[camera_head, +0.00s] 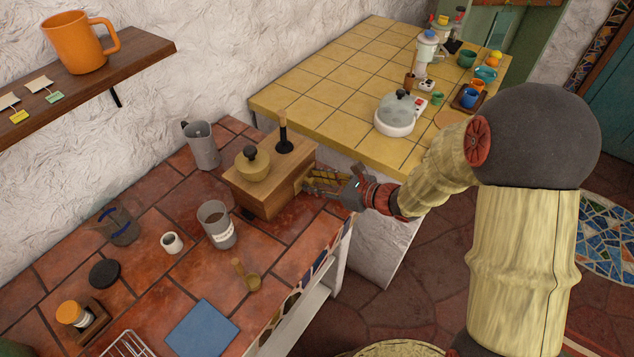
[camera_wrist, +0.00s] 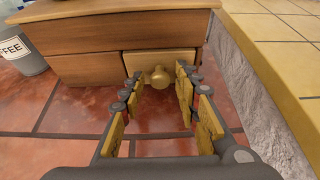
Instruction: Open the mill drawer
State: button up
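The mill (camera_head: 270,178) is a wooden box with a brass-coloured lid and a dark upright handle, standing on the red tiled counter. Its drawer (camera_wrist: 186,64) shows in the wrist view as a light wooden front, which looks closed, with a round brass knob (camera_wrist: 159,77). My gripper (camera_head: 318,184) is at the drawer side of the mill. In the wrist view my gripper (camera_wrist: 158,92) is open, its yellow-padded fingers pointing at the drawer. The knob shows in the gap just beyond the fingertips; I cannot tell whether it is between them. In the head view the gripper hides the drawer front.
A coffee canister (camera_head: 217,225) stands left of the mill, a grey metal jug (camera_head: 202,146) behind it. A brass scoop (camera_head: 246,275) and blue mat (camera_head: 202,329) lie nearer. The yellow tiled counter (camera_head: 335,75) borders the mill's right side, its edge close to my gripper.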

grip_shut()
jog(key=shift+d, duration=0.1)
dwell(0.6)
